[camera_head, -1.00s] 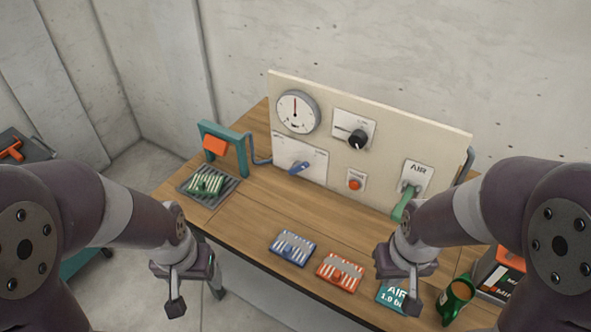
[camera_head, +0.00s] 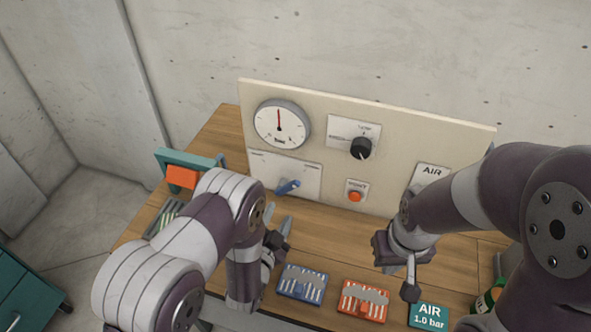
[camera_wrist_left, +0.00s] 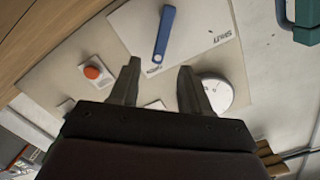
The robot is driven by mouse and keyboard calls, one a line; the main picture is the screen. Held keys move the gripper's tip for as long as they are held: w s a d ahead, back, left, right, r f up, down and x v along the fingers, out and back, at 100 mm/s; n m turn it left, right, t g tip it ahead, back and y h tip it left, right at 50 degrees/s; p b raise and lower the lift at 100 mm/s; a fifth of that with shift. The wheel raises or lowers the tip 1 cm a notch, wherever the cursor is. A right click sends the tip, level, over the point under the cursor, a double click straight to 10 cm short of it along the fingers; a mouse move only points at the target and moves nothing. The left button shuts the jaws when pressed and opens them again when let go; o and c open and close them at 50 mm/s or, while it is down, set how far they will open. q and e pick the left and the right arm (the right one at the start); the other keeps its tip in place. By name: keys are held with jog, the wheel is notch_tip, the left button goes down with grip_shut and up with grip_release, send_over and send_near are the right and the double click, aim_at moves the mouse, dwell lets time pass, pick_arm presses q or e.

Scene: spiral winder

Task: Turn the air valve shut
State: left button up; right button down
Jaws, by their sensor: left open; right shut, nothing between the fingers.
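The AIR plate (camera_head: 430,177) is on the right of the upright panel; my right arm hides most of it and the green handle below it. My right gripper (camera_head: 410,284) is shut and empty above the table's front right.
The panel holds a gauge (camera_head: 282,124), a black knob (camera_head: 361,148) and a red button (camera_head: 355,196). A blue block (camera_head: 302,284), an orange block (camera_head: 363,300) and an AIR 1.0 bar card (camera_head: 429,316) lie along the front. A teal frame (camera_head: 188,162) stands at left.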

aim_at(294, 187)
pick_arm(q)
jog(key=shift+m+t+h, duration=0.3)
jog(key=shift+m+t, duration=0.1)
jog(key=shift+t, duration=0.1)
jog(key=p+x, duration=0.1)
jog(key=x, duration=0.6)
jog(key=d+p+x, duration=0.1)
jog(key=x, duration=0.3)
jog(key=shift+s+r+p, duration=0.25)
jog(key=shift+r+p, duration=0.1)
jog(key=shift+w+f, duration=0.1)
jog(key=shift+w, duration=0.15)
pick_arm(e)
jog(key=r, duration=0.2)
jog(key=shift+s+r, duration=0.35)
jog(key=shift+s, duration=0.05)
pick_arm(q)
grip_shut()
